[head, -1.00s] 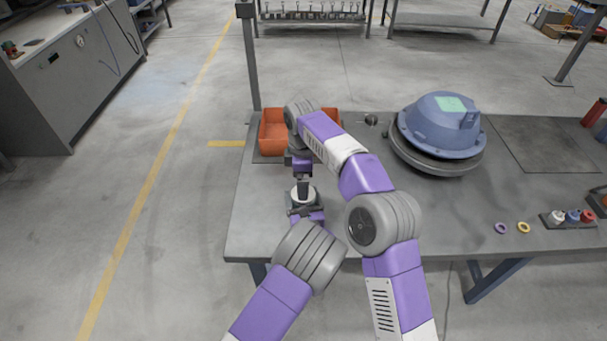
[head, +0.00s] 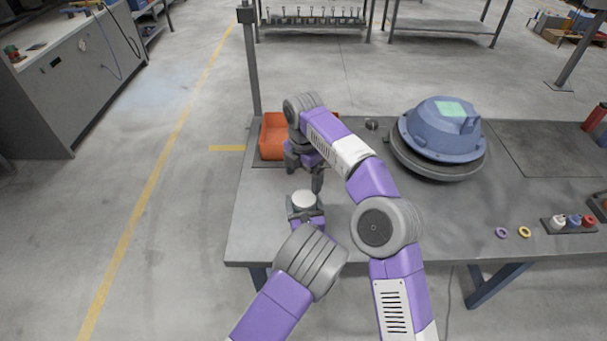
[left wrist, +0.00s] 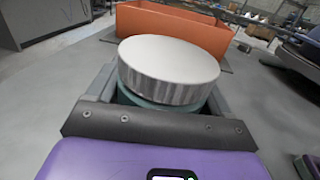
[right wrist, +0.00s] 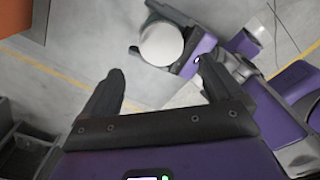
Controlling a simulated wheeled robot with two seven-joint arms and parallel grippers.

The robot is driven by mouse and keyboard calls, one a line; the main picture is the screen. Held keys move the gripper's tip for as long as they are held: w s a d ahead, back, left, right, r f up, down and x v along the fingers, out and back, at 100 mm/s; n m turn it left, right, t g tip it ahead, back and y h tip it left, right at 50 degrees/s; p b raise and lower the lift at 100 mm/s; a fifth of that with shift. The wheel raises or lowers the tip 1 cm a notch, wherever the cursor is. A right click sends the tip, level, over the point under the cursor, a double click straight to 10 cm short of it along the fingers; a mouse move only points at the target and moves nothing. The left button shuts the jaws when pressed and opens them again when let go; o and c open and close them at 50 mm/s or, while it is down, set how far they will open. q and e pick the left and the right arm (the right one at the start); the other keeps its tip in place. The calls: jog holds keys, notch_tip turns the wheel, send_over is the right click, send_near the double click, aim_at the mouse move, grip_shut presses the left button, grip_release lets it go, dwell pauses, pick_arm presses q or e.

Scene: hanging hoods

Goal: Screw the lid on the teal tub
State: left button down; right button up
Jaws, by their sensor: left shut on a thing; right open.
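The teal tub (left wrist: 150,102) is in my left gripper (head: 304,213), which is shut on it above the near left part of the bench. Only a narrow teal band shows in the left wrist view. A round white lid (left wrist: 170,65) sits on top of the tub; it also shows in the head view (head: 304,199) and the right wrist view (right wrist: 161,44). How tightly it is seated I cannot tell. My right gripper (right wrist: 162,80) is open and empty, apart from the lid, and just beyond it in the head view.
An orange bin (head: 273,136) stands on the bench (head: 460,215) behind the grippers. A blue domed hood (head: 440,128) rests on a round base to the right. Purple (head: 502,233) and yellow (head: 525,232) rings lie by a small rack of bottles (head: 571,222).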

aim_at(304, 197)
notch_tip(304, 197, down, 8)
jog(key=shift+r, duration=0.1)
dwell(0.4)
jog(key=c, duration=1.1)
jog(key=m, duration=0.6)
jog(key=shift+w, duration=0.1)
jog(key=m, duration=1.3)
jog(key=shift+m, duration=0.3)
